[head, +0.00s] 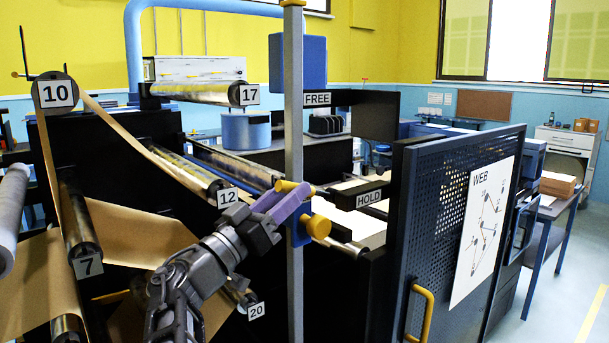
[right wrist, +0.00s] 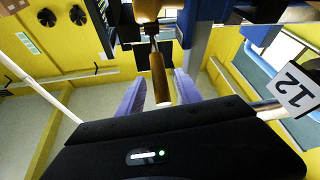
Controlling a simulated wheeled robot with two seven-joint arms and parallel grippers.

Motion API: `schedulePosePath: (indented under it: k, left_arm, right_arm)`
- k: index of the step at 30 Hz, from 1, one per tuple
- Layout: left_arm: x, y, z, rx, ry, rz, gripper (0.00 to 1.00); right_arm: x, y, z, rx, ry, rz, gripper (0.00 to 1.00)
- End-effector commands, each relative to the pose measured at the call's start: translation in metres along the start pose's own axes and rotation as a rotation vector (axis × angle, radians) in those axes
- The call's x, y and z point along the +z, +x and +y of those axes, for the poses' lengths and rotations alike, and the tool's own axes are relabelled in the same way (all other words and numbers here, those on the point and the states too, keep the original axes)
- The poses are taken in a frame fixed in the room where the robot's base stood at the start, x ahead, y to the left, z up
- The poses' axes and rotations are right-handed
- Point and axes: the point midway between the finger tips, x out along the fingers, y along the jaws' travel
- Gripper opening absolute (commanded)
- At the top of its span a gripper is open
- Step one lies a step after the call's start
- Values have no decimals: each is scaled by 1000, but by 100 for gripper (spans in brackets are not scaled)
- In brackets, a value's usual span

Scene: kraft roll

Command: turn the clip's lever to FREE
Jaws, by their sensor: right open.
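A blue clip (head: 300,234) sits on an upright grey post (head: 294,120). A round yellow knob (head: 318,227) is on its right side, and a yellow lever grip (head: 287,186) shows beside the post. A FREE plate (head: 317,99) is higher up and a HOLD plate (head: 369,198) is at about the clip's height. My right gripper (head: 287,202), with purple fingers, is at the clip, partly covering it. In the right wrist view the open fingers stand on either side of the yellow grip (right wrist: 159,78); contact cannot be told. My left gripper is not in view.
A perforated dark panel (head: 450,210) with a yellow handle (head: 420,312) stands to the right. Numbered rollers, such as 12 (head: 228,197) and 10 (head: 57,93), with brown kraft web (head: 130,235), fill the left.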

Motion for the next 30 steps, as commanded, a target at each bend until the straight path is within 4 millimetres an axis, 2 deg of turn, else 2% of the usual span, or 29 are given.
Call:
schedulePosePath:
  k: [3, 9, 20, 30]
  left_arm:
    - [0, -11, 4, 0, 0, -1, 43]
    - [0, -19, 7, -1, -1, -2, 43]
    - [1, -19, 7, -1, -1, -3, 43]
    - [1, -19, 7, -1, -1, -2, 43]
  right_arm:
    - [-3, 22, 1, 2, -1, 0, 41]
    - [-2, 45, 0, 0, 0, 0, 41]
    - [0, 50, 0, -1, 1, 0, 41]
    - [0, 50, 0, -1, 1, -1, 13]
